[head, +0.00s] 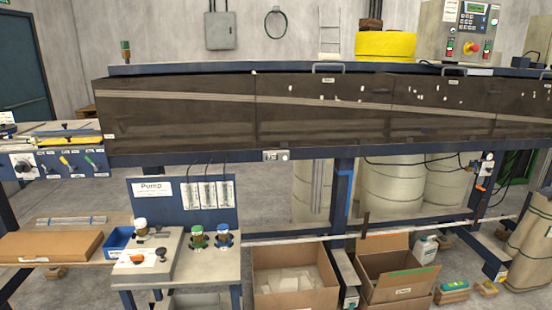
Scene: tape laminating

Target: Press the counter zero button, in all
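No button can be read as the counter zero button from here. A small pale box (276,156) with a round light button on its right side is fixed to the blue beam under the long dark machine cover. Its label is too small to read. A grey control box (453,32) with a display, a keypad, a red knob and small coloured buttons stands at the top right, above the machine. A blue panel (62,163) with a dial and coloured levers is at the left end. My gripper is not in view.
A sack (530,245) stands at the right. Little clear floor shows in front.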

